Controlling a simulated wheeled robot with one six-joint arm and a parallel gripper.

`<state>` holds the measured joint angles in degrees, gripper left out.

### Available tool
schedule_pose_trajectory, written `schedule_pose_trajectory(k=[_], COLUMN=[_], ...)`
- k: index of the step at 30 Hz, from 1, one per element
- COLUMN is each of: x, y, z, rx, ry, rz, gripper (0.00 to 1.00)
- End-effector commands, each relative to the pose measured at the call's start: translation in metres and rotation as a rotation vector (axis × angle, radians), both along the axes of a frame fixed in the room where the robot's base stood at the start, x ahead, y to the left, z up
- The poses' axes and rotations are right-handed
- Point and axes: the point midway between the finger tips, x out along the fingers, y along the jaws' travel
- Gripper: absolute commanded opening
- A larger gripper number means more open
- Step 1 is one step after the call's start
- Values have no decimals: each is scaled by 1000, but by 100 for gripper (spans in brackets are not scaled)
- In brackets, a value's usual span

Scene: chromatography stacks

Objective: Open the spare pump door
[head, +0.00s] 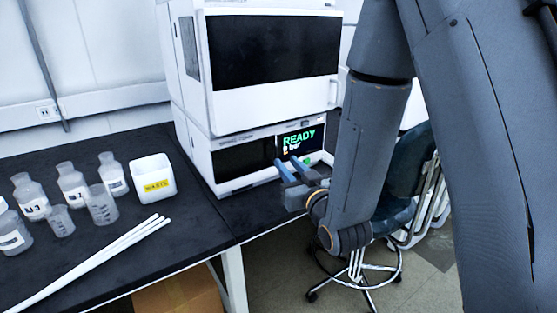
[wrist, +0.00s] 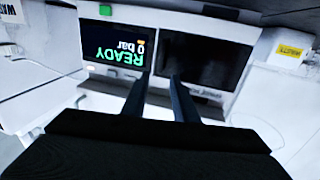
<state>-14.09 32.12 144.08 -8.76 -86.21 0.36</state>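A white instrument unit (head: 226,186) stands at the bottom of the stack on the black bench. Its front has a dark door panel (head: 243,160) on the left and a screen (head: 302,138) reading READY, 0 bar on the right. The wrist view is upside down and shows the dark panel (wrist: 200,62) and the screen (wrist: 117,45). I cannot tell from any readable label whether this is the spare pump. The dark panel looks shut. My gripper (head: 296,169) is in front of the unit's lower right front. Its two fingers (wrist: 163,82) are apart with nothing between them.
A larger white unit (head: 270,95) with a dark window sits on top. A white WASTE container (head: 152,178), several labelled bottles (head: 72,185) and white rods (head: 90,265) lie left on the bench. A chair (head: 405,185) stands right of the bench.

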Motion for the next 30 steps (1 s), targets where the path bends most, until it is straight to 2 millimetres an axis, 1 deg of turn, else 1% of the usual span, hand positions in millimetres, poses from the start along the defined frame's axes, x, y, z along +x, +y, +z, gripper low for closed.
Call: schedule_pose_trajectory(k=[2,10,15,19,26,28,30], x=[7,45,62,67,68,68,68], y=[3,20,26,28,29,29,29], z=[1,2,1,1,1,1,1], rx=[1,0,-1,0,0,0,0], ry=[-3,-3,-1,-1,0,0,0], rz=[1,1,0,0,-1,-1,-1], gripper=[26,26,26,26,26,18,6])
